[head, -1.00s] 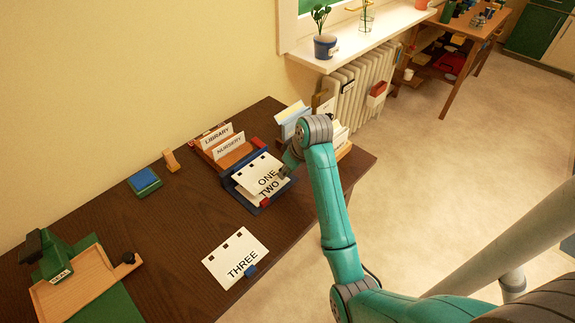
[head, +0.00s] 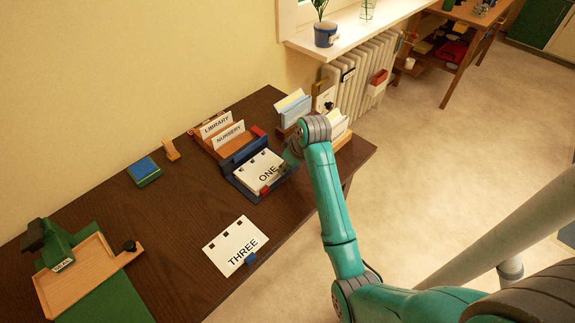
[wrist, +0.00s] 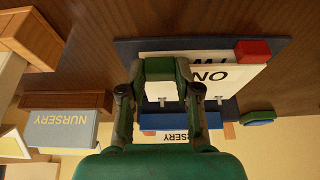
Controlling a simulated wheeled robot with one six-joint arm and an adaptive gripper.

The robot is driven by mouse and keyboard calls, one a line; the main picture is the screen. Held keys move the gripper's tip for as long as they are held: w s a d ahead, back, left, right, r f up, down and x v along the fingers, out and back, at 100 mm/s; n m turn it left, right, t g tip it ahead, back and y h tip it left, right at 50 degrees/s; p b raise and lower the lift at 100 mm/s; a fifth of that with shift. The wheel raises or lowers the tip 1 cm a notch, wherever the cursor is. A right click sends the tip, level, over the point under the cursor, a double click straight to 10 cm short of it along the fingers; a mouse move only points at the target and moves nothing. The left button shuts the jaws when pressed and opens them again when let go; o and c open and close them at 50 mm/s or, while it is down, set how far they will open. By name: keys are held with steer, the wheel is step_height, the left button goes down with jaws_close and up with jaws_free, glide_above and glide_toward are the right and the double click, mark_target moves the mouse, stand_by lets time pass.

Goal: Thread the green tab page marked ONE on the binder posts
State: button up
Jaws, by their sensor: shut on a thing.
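The white page marked ONE (head: 262,164) lies over the blue binder (head: 241,188), nearly flat. In the wrist view the same page (wrist: 240,78) spreads under my gripper (wrist: 163,72). Small post-like parts (wrist: 190,97) show near the page's edge in the wrist view. I cannot tell whether the holes are around the posts.
A page marked THREE (head: 235,243) with a blue tab lies nearer on the desk. A file holder with LIBRARY and NURSERY cards (head: 228,136) stands behind the binder. A blue pad (head: 145,168) and a seal press (head: 50,243) are at left. Bare desk (head: 180,215) lies between.

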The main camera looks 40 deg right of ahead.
steer(key=o, duration=1.1)
steer(key=shift+o, duration=0.2)
steer(key=shift+r, duration=0.15)
steer(key=v, duration=0.7)
steer(key=shift+s+r, duration=0.1)
steer(key=shift+r, duration=0.05)
